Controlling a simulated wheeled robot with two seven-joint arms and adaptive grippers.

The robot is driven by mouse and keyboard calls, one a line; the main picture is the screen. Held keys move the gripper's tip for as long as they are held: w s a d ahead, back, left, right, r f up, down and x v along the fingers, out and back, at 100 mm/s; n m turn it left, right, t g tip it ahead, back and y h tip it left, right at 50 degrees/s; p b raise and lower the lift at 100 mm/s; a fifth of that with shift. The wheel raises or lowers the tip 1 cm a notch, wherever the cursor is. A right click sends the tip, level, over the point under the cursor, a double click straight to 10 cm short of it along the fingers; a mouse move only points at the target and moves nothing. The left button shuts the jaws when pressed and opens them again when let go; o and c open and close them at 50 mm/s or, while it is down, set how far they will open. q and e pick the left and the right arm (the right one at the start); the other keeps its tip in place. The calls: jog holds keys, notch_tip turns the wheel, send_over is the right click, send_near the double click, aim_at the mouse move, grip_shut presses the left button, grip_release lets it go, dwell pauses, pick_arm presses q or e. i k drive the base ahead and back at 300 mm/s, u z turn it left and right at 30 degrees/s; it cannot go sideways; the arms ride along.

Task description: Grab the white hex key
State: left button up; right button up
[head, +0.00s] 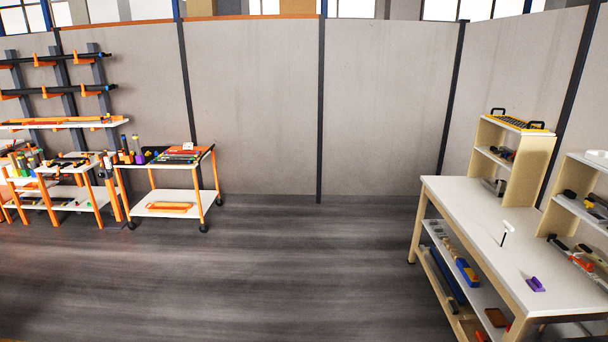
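A small tool with a white T-shaped handle (508,227) and a thin dark shaft is on the white-topped workbench (465,205) at the right. It looks like the white hex key. Its shaft points down toward the bench top; I cannot tell how it is supported. Neither of my grippers shows in the head view.
A purple item (536,285) lies nearer on the bench. A wooden shelf unit (536,160) stands at the bench's back. Bins and tools fill the lower shelf (480,288). An orange-framed cart (172,197) and racks stand at left. The middle floor (300,265) is clear.

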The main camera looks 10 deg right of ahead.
aim_at(508, 227)
jog(key=z, duration=0.15)
jog(key=i, duration=1.75)
jog(key=z, duration=0.95)
jog(key=i, duration=0.9)
jog(key=z, duration=1.1)
